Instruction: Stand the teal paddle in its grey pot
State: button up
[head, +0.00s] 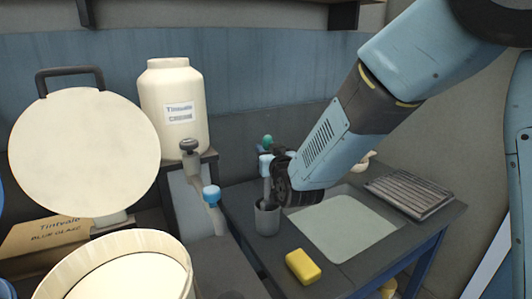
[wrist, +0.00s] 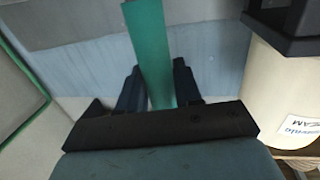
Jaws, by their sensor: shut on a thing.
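The teal paddle (wrist: 152,45) shows in the wrist view as a flat strip rising between the two dark fingers of my gripper (wrist: 158,82). My gripper is shut on it. In the head view a small teal-green end (head: 267,140) shows above my gripper (head: 270,174), probably the paddle's top; most of the paddle is hidden. The grey pot (head: 267,220) stands on the dark bench directly below my gripper. A thin greyish length runs down from the gripper to the pot's mouth. I cannot tell how far it reaches inside.
A pale mat (head: 345,228) lies right of the pot, with a yellow sponge (head: 303,266) at its front left. A ribbed dark rack (head: 410,194) is at the right.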

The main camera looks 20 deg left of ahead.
jog(key=shift+f, duration=0.25)
jog(key=o, duration=1)
jog(key=shift+s, duration=0.1)
jog(key=v, duration=1.2)
jog(key=shift+d, duration=0.1)
